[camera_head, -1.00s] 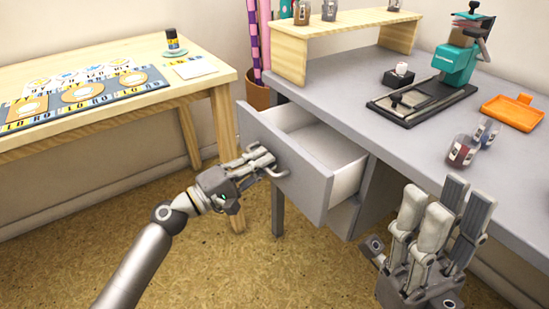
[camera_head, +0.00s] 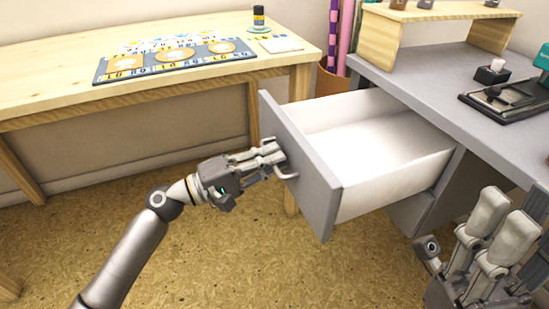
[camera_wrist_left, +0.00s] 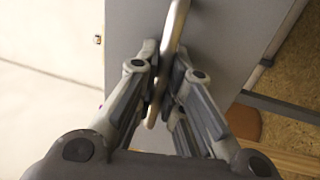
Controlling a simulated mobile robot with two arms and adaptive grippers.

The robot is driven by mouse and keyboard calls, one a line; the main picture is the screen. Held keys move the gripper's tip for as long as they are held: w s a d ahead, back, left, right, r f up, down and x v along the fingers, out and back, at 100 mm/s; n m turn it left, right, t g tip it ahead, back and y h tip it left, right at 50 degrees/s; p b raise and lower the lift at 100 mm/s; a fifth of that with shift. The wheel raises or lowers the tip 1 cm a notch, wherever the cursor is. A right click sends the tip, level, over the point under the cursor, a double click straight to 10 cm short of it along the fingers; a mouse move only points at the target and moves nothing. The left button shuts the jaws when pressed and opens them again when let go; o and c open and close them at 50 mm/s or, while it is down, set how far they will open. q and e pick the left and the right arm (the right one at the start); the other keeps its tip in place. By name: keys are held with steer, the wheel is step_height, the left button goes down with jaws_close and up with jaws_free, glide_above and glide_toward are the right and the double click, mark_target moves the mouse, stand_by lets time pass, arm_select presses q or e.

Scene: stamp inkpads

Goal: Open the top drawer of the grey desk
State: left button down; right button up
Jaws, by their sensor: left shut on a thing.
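The top drawer (camera_head: 318,180) of the grey desk (camera_head: 450,88) is pulled far out, with its white inside (camera_head: 370,145) bare and empty. My left gripper (camera_head: 278,165) is shut on the drawer's metal handle at the front panel. The left wrist view shows the handle (camera_wrist_left: 172,62) between the fingers, close against the grey panel (camera_wrist_left: 225,45). My right gripper (camera_head: 490,245) is at the lower right of the head view, beside the desk and away from the drawer. Its fingers point up, and whether it is open or shut is unclear.
A wooden table (camera_head: 60,95) with a patterned mat (camera_head: 120,72) and a small dark bottle (camera_head: 259,16) stands at the left. A wooden shelf (camera_head: 385,40) and a black stamp base (camera_head: 500,98) are on the desk. The floor (camera_head: 200,260) before the drawer is clear.

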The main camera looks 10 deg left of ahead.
arm_select(q)
steer(key=shift+f, duration=0.1)
steer(key=c, duration=1.5)
jaws_free()
steer(key=v, duration=1.2)
